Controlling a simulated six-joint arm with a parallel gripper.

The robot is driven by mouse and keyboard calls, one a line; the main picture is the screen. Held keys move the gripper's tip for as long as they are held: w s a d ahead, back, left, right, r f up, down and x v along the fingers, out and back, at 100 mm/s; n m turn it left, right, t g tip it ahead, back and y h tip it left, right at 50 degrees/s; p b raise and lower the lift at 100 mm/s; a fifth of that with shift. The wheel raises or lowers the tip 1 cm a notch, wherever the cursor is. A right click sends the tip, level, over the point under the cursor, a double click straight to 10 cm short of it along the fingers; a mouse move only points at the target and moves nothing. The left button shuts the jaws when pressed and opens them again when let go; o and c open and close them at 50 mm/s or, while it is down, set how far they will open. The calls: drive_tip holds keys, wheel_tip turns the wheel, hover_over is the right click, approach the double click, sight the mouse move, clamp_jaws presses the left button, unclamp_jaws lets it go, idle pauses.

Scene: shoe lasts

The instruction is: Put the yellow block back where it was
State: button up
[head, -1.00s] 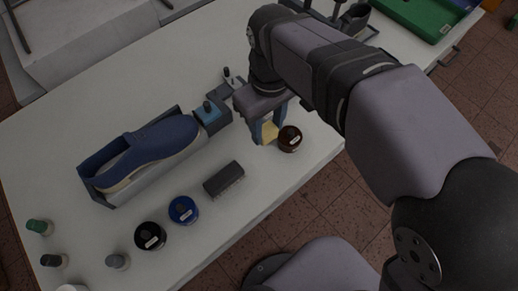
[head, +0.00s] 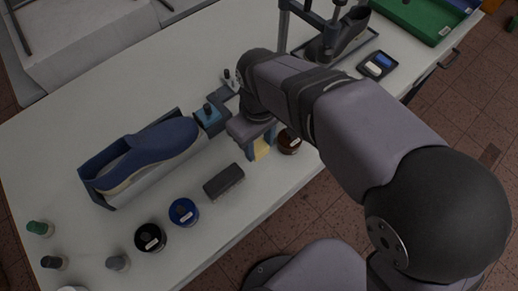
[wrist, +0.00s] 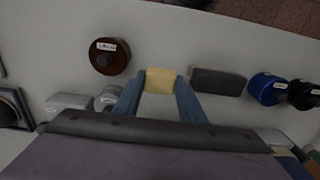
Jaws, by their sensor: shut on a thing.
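My gripper (head: 261,147) points down over the right part of the white table, shut on the yellow block (head: 261,151). In the wrist view the yellow block (wrist: 160,80) sits between the two blue fingertips (wrist: 159,88). In the head view the gripper is between the brown round tin (head: 289,141) and the dark brush (head: 223,181). I cannot tell whether the block touches the table.
A small black tray (head: 391,57) holds a blue and a pale block at the back right. A blue shoe (head: 150,152) lies in a holder at left. Blue (head: 183,211) and black (head: 150,237) tins stand near the front edge. Bare table lies around the brush.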

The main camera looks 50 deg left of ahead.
sight(259, 148)
drive_tip(key=shift+f, duration=1.85)
drive_tip(key=shift+f, duration=0.2)
drive_tip(key=o, duration=1)
drive_tip(key=shift+c, duration=0.2)
drive_tip(key=shift+r, duration=0.1)
wheel_tip(259, 148, up, 12)
drive_tip(key=shift+r, duration=0.15)
